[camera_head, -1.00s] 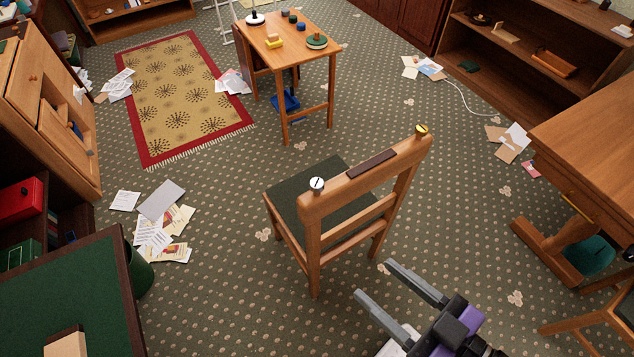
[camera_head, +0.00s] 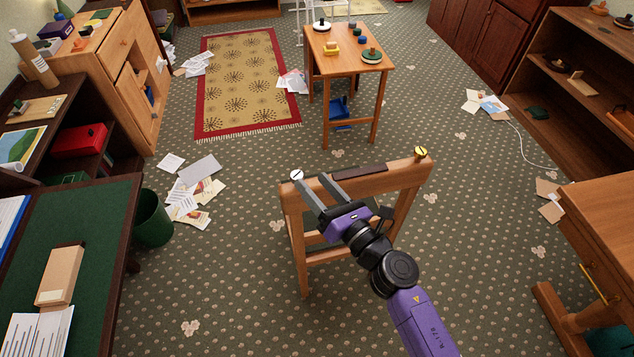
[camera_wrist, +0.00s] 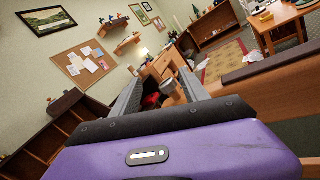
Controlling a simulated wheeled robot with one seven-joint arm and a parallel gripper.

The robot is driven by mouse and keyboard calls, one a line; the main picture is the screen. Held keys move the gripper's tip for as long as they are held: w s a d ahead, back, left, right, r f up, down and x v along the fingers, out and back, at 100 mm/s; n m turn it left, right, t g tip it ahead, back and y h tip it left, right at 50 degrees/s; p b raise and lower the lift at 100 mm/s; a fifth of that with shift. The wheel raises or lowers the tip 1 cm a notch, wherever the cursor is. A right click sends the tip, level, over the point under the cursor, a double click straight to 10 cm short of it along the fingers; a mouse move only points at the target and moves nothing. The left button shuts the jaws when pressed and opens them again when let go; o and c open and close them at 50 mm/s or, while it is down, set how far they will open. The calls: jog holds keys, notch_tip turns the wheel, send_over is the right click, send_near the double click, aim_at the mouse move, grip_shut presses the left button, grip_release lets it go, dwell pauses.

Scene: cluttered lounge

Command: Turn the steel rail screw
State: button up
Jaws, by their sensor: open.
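The steel rail screw (camera_head: 297,175) is a pale, round slotted head at the left end of the chair's top rail (camera_head: 408,174). My gripper (camera_head: 311,179) is open, its two grey fingers reaching toward that end of the rail. The left fingertip appears close beside the screw; I cannot tell whether they touch. In the wrist view the open fingers (camera_wrist: 160,92) point left of the rail (camera_wrist: 265,88). The screw cannot be made out for certain there. A brass-coloured slotted screw (camera_head: 420,152) sits at the rail's right end.
A dark strip (camera_head: 358,171) lies on the rail between the screws. A green bin (camera_head: 153,218) and green-topped desk (camera_head: 97,222) stand left. A small table (camera_head: 345,62) stands behind the chair.

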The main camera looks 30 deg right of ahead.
aim_at(297, 175)
jog(key=w+f+n, duration=0.1)
jog(key=w, duration=0.1)
jog(key=w+a+n, duration=0.1)
jog(key=w+n, duration=0.1)
jog(key=w+f+n, duration=0.1)
jog(key=w+n, duration=0.1)
jog(key=shift+w+a+f+g+y+p, duration=0.3)
jog(key=shift+w+g+p, duration=0.1)
jog(key=shift+c, duration=0.2)
grip_shut()
